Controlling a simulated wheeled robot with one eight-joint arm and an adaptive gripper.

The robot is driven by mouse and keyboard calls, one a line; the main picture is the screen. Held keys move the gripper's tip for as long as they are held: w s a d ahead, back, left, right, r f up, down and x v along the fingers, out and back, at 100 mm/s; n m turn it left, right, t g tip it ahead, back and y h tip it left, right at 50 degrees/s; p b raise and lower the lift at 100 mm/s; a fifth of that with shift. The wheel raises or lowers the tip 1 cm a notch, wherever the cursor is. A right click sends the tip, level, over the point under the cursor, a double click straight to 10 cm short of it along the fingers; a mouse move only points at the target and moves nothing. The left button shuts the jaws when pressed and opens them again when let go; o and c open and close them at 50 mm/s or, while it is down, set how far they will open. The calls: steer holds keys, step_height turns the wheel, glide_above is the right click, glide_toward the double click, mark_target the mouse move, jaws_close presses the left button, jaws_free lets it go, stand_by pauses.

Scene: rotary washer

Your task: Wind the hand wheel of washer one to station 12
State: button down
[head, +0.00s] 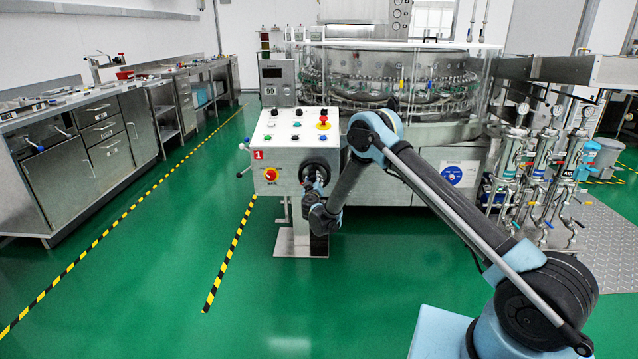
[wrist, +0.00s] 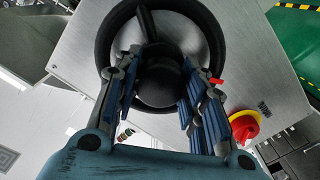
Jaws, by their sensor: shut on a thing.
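The control box marked with a red 1 (head: 265,133) stands on a pedestal in front of the glass-walled washer drum (head: 400,80). The hand wheel (head: 322,161) is on the box's front face, partly hidden by my arm in the head view. In the wrist view the black hand wheel (wrist: 217,40) fills the top middle. A dark round part (wrist: 160,87) of it lies between my fingers, and a spoke or handle runs up from there. My gripper (wrist: 160,68) is shut on this part; it looks small in the head view (head: 313,181). A red mark (wrist: 216,81) sits beside the rim.
A red and yellow rotary switch (wrist: 243,127) is close to my right finger. Steel counters (head: 110,135) line the left, and pipes with gauges (head: 545,160) stand at right. Green floor is clear between.

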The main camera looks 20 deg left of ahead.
steer(key=n, duration=1.1)
steer(key=shift+s+a+f+n, duration=0.1)
steer(key=shift+n, duration=0.3)
stand_by(0.3)
steer(key=c, duration=1)
jaws_free()
steer(key=shift+a, duration=0.1)
steer(key=v, duration=1.2)
steer(key=shift+f, duration=0.1)
